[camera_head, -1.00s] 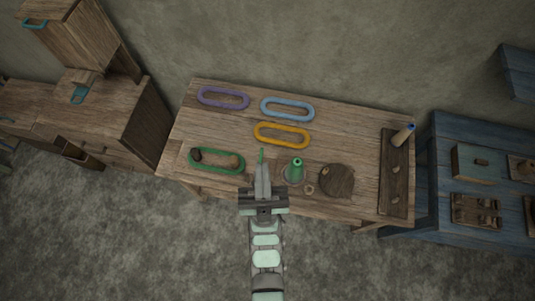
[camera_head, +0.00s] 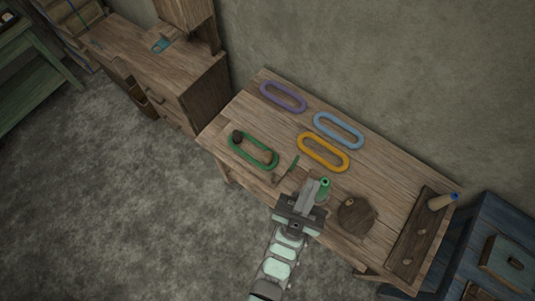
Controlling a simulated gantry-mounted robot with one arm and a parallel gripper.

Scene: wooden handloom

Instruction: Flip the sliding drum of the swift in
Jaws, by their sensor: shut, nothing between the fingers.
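A green oval loop (camera_head: 246,159) lies at the table's left front. A dark round piece (camera_head: 237,136) is at its left end and a lighter brown one (camera_head: 268,157) at its right end. These look like the swift's drums, but I cannot tell which one slides. A thin upright piece with a green tip (camera_head: 294,162) stands just right of the loop. My gripper (camera_head: 311,185) is shut and empty. In the picture it is right of the loop and the green-tipped piece, covering part of a green spool (camera_head: 324,184).
Purple (camera_head: 283,96), blue (camera_head: 338,130) and yellow (camera_head: 323,152) loops lie on the wooden table (camera_head: 385,160). A round wooden piece (camera_head: 357,216) is right of my gripper.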

